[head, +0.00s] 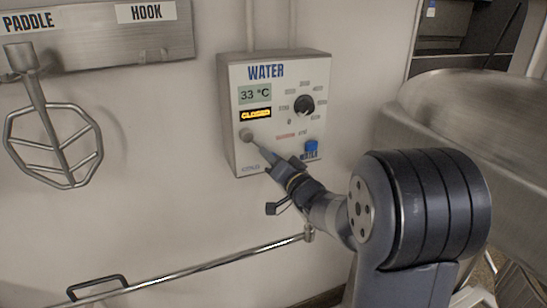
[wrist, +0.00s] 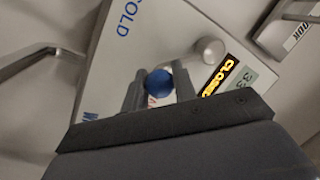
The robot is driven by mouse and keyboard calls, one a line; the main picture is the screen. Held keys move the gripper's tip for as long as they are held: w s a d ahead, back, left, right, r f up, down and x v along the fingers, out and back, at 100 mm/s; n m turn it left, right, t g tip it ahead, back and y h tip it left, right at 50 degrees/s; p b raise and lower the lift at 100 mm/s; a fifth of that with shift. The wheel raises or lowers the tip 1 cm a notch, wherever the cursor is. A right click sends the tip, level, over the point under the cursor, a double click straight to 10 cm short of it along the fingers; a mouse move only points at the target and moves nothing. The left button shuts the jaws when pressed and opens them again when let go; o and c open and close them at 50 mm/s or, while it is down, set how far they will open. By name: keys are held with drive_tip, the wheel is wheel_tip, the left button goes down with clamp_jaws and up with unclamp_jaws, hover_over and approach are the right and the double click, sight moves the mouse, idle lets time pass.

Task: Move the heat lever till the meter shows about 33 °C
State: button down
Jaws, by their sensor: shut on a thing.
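The white water meter box (head: 290,120) hangs on the wall. Its grey display (head: 254,94) reads 33 °C, and a yellow-lit sign below it reads CLOSED. My gripper (head: 262,152) reaches the lower left of the box front. In the wrist view its two fingers stand on either side of a blue ball, which looks like the end of the heat lever (wrist: 158,82), and are shut on it. My gripper hides this ball in the head view. A round grey knob (head: 246,134) sits just above and left of the fingertips, apart from them; it also shows in the wrist view (wrist: 208,52).
A black dial (head: 304,105) and a blue control (head: 311,148) are on the box's right side. A paddle (head: 45,140) hangs at left. A metal rail (head: 200,271) runs below, and a large steel bowl (head: 470,115) stands at right.

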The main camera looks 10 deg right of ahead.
idle(0.4)
drive_tip(key=c, duration=1.2)
unclamp_jaws()
drive_tip(key=shift+o, duration=0.2)
drive_tip(key=b+v, duration=0.2)
drive_tip(key=v, duration=0.8)
drive_tip(key=shift+s+d, duration=0.15)
drive_tip(key=shift+s, duration=0.25)
drive_tip(key=p+x, duration=0.2)
drive_tip(key=x, duration=0.8)
drive_tip(key=shift+w+a, duration=0.2)
drive_tip(key=shift+w, duration=0.15)
